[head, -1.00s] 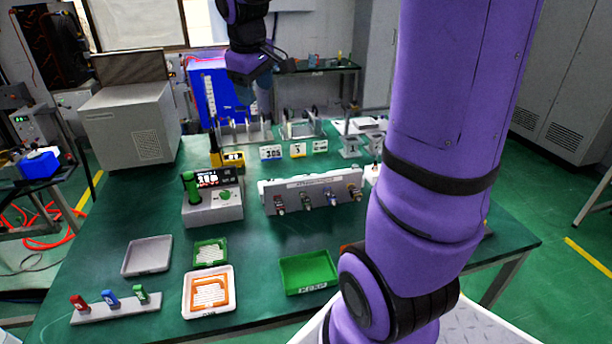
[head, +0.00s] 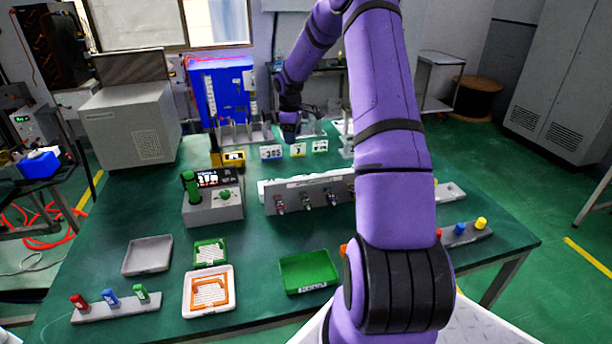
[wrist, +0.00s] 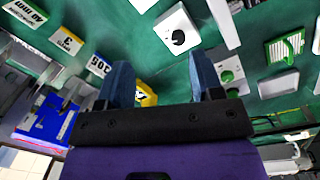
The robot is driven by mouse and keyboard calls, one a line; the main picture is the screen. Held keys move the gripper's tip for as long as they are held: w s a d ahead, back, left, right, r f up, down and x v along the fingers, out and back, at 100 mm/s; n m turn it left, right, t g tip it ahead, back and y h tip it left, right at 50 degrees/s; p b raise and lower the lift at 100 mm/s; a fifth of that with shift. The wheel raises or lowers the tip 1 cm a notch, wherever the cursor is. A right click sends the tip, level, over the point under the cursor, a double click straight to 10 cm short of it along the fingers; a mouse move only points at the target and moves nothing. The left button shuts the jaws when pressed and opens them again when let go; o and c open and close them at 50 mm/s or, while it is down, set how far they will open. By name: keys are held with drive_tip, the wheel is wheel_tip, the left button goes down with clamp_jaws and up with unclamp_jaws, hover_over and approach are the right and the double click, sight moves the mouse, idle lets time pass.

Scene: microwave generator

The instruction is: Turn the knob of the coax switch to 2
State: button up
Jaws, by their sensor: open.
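A white box with a round black knob (wrist: 178,38) shows in the wrist view, beyond and a little right of my fingertips; it looks like the coax switch. Its position marks are too small to read, so I cannot tell the setting. In the head view I cannot make this box out; the upright connector panel seems to hide it. My gripper (wrist: 160,65) is open and empty, its two blue fingers apart and touching nothing. In the head view my gripper (head: 290,134) hangs above the rear of the table, near the number cards.
The grey connector panel (head: 316,186) stands mid-table. Left of it is a grey device with a green knob (head: 224,196). Number cards (head: 271,153) and a yellow meter (head: 234,159) stand behind. A green tray (head: 308,270) lies in front.

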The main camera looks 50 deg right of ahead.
drive_tip(key=shift+n+y, duration=0.3)
drive_tip(key=shift+y, duration=0.1)
drive_tip(key=d+f, duration=0.2)
drive_tip(key=f, duration=0.4)
drive_tip(key=d+f, duration=0.2)
drive_tip(key=f, duration=0.5)
drive_tip(key=d+f, duration=0.2)
drive_tip(key=f, duration=0.4)
drive_tip(key=shift+s+f, duration=0.2)
drive_tip(key=shift+f, duration=0.05)
drive_tip(key=c, duration=0.9)
